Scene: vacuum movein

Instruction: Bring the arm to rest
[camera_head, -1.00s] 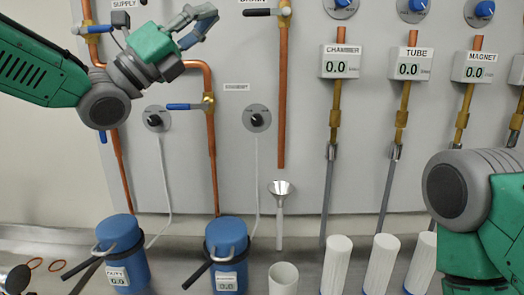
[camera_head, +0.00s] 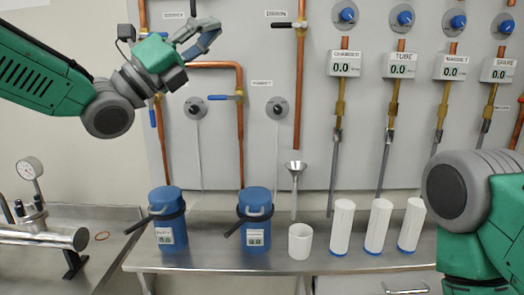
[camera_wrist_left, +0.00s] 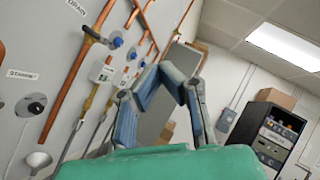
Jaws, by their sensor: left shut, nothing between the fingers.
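My left arm comes in from the upper left, and its gripper (camera_head: 207,38) is raised in front of the wall panel, beside the copper pipes. Its blue-grey fingers are shut with nothing held. In the left wrist view the same gripper (camera_wrist_left: 172,78) has its finger links folded together above the green palm, with the panel at left and open room behind. My right arm shows as a grey joint and green link at the right edge. Its gripper is out of view.
The steel bench (camera_head: 215,252) holds two blue flasks (camera_head: 168,213), (camera_head: 257,205), a white cup (camera_head: 300,241) below a funnel (camera_head: 296,168), and several white cylinders (camera_head: 342,228). A gauge assembly (camera_head: 30,168) stands at left. Gauges and valves cover the panel (camera_head: 222,128).

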